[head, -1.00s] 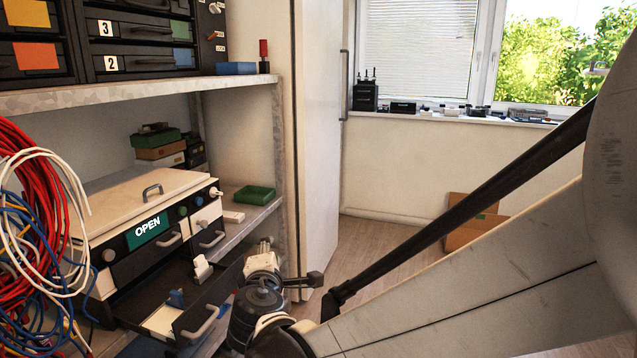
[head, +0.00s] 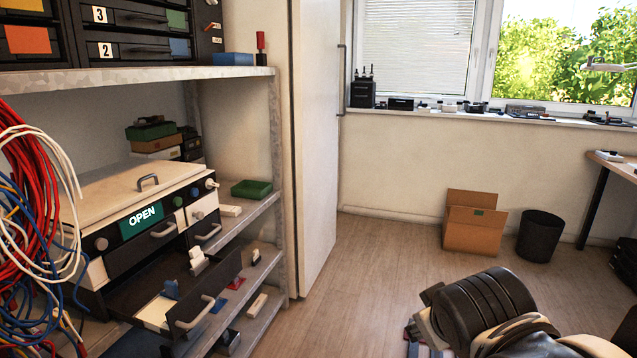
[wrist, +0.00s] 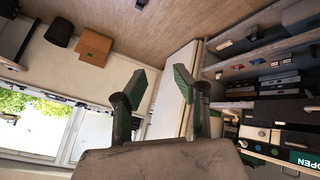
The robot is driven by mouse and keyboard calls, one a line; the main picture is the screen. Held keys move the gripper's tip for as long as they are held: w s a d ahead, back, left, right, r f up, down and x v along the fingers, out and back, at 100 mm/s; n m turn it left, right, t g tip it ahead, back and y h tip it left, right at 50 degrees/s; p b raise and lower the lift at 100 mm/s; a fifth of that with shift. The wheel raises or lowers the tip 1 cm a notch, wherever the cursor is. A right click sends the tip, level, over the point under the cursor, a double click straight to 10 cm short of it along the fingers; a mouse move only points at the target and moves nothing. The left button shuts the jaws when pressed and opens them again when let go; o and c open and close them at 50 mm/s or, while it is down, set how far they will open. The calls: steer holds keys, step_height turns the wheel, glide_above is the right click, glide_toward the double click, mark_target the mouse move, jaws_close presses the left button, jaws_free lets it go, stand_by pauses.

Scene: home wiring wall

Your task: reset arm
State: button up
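My gripper (wrist: 164,80) shows in the wrist view with its two green-tipped fingers spread apart and nothing between them. The wrist picture is turned nearly upside down. The gripper points out over the open room, clear of the shelves. In the head view only a dark ribbed arm part of mine shows at the lower right; the fingers are not visible there. The cabinet with the green OPEN label (head: 142,220) stands on the shelf at left, its lower drawer (head: 197,312) pulled out with small items inside.
Red, white and blue cables (head: 35,190) hang at the left edge. A cardboard box (head: 472,225) and a black bin (head: 540,236) stand by the far wall. A desk (head: 612,165) is at the right. The floor (head: 370,260) between is clear.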

steer(key=s+d+f+m+g+y, duration=0.1)
steer(key=s+f+m, duration=0.25)
steer(key=s, duration=0.45)
step_height(320, 180, up, 17)
steer(key=p, duration=1.6)
steer(key=shift+d+r+m, duration=0.15)
steer(key=shift+r+m, duration=0.05)
steer(key=shift+m, duration=0.15)
